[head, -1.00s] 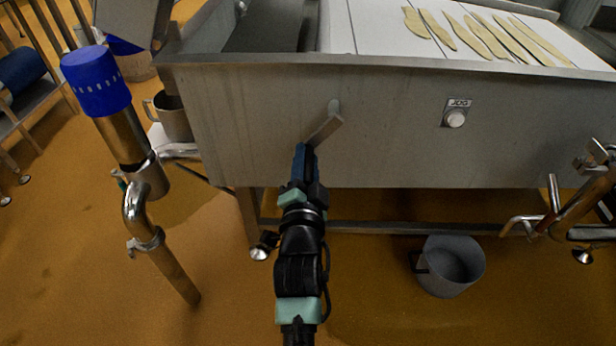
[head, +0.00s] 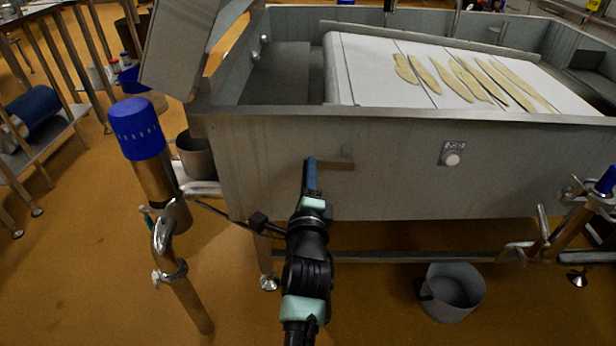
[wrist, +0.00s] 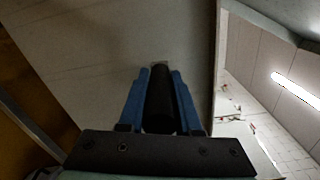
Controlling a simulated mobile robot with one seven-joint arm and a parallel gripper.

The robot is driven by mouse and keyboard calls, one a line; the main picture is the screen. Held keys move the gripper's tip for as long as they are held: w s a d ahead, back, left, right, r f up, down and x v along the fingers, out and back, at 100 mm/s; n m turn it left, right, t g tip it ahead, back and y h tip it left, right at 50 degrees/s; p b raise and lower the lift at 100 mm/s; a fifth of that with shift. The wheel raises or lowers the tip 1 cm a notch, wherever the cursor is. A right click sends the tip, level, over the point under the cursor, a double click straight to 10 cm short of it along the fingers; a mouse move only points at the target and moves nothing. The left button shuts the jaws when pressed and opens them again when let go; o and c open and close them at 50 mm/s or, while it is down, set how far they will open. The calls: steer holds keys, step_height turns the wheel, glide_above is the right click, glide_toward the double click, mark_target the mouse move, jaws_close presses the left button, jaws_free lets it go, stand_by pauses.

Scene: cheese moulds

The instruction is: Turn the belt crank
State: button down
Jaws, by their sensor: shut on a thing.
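The belt crank (head: 337,164) is a grey metal arm on the front wall of the steel vat, with its pivot at the right end. The arm lies nearly level and points left. My gripper (head: 311,168) is at its left end, with blue fingers pointing up and toward the wall. In the wrist view my gripper (wrist: 159,92) has its two blue fingers on either side of the crank's dark round handle (wrist: 160,100), shut on it. The joint of handle and arm is hidden by the fingers in the head view.
A white belt (head: 370,85) with several pale strips runs inside the vat. A round white JOG button (head: 452,159) sits on the wall to the right. A blue-capped steel post (head: 137,130) stands left. A grey bucket (head: 450,292) is on the floor below.

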steer(key=r+m+p, duration=0.1)
steer(key=m+p, duration=0.1)
steer(key=r+m+p, duration=0.1)
steer(key=r+p, duration=0.1)
steer(key=shift+d+r+m, duration=0.2)
steer(key=shift+r+m, duration=0.05)
steer(key=shift+m, duration=0.15)
steer(key=d+r+m+p, duration=0.4)
steer(key=d+m+p, duration=0.3)
steer(key=m, duration=0.6)
steer(key=shift+d+p, duration=0.25)
steer(key=shift+p, duration=0.3)
steer(key=shift+r, duration=0.1)
steer(key=c, duration=0.7)
jaws_free()
steer(key=shift+o, duration=0.5)
